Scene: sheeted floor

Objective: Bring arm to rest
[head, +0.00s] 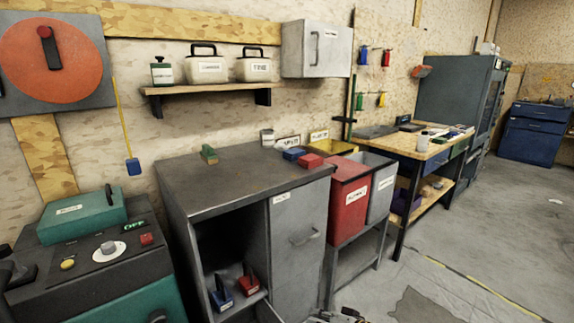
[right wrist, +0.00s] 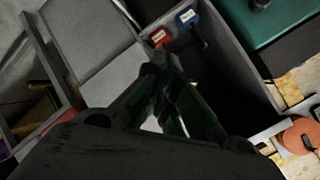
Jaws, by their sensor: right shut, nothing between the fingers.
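My right gripper (right wrist: 168,64) fills the middle of the right wrist view, its dark fingers together and empty. Beyond its tips, in that view, are a red block (right wrist: 158,38) and a blue block (right wrist: 186,17) inside the grey cabinet's open compartment. In the head view only a small part of what looks like my right gripper or wrist (head: 338,316) shows at the bottom edge, in front of the cabinet (head: 235,165). My left gripper is not recognisable in either view.
The cabinet's left compartment is open and holds a blue-handled block (head: 221,293) and a red one (head: 249,281). A red bin (head: 347,200) and a grey bin (head: 381,190) stand to its right. A green machine (head: 95,255) stands left. Floor at right is clear.

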